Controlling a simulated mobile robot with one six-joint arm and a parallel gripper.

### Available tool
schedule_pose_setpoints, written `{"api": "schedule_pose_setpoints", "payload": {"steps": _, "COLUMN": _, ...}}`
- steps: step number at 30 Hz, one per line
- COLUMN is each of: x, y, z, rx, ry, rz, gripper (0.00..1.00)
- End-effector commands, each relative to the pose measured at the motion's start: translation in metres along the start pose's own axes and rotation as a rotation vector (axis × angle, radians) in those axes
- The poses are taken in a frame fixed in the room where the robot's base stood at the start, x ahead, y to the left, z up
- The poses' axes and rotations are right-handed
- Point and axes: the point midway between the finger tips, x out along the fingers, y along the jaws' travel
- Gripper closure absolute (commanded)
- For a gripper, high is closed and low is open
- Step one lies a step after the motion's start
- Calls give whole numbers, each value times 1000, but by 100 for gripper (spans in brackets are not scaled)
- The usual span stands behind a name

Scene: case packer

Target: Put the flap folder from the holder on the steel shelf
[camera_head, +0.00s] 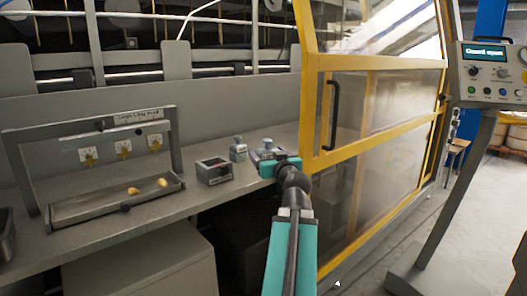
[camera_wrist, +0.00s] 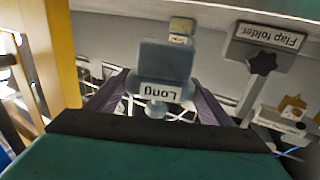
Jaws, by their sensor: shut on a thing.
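My gripper (camera_head: 268,162) is at the end of the teal arm, over the right part of the steel ledge (camera_head: 110,221). In the wrist view my gripper (camera_wrist: 160,84) has a finger on each side of a blue-grey block labelled "Long" (camera_wrist: 165,60), and is shut on it. The label reads upside down. The block shows in the head view (camera_head: 267,149) as a grey piece with a small knob on top. A holder (camera_wrist: 268,38) marked "Flap folder", with a black star knob, is to the right in the wrist view. I cannot tell whether the block touches the ledge.
A similar grey block (camera_head: 238,152) and a dark-fronted box (camera_head: 213,171) stand left of my gripper. A tray rack (camera_head: 117,203) with yellow pieces is further left. The yellow-framed guard door (camera_head: 375,107) stands close on the right, and a control panel (camera_head: 490,76) beyond it.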

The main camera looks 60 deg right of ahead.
Motion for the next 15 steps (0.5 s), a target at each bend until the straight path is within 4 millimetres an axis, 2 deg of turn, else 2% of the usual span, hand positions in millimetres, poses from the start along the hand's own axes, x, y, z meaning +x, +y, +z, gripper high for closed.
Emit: {"api": "schedule_pose_setpoints", "payload": {"steps": 15, "x": 9, "y": 3, "z": -3, "rx": 2, "ry": 0, "rz": 4, "gripper": 62}}
